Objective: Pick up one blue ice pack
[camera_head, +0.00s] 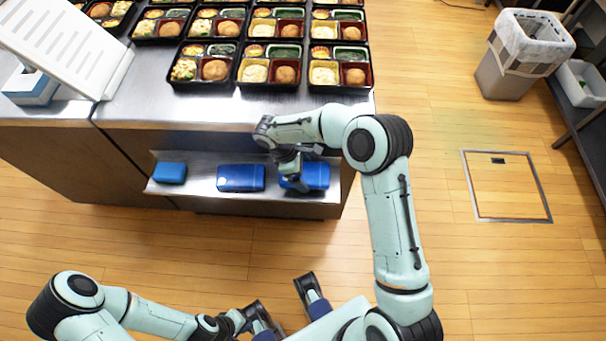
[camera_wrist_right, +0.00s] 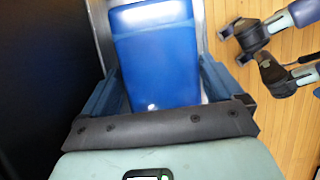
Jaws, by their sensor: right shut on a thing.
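Three blue ice packs lie in a row on a low metal shelf: a small-looking left one (camera_head: 170,172), a middle one (camera_head: 241,178) and a right one (camera_head: 317,176). My right gripper (camera_head: 298,182) reaches down over the right pack and partly hides it. In the right wrist view, the pack (camera_wrist_right: 158,60) sits between the two fingers of my right gripper (camera_wrist_right: 160,90), which is shut on it. Whether the pack is off the shelf cannot be told. My left gripper (camera_head: 281,300) is open and empty near the bottom of the head view, away from the packs.
The shelf (camera_head: 205,200) juts out below a steel counter (camera_head: 200,110). Several filled bento trays (camera_head: 340,88) stand on the counter, with a white slatted panel (camera_head: 65,45) at left. A bin (camera_head: 503,75) stands at upper right. The wooden floor is mostly clear.

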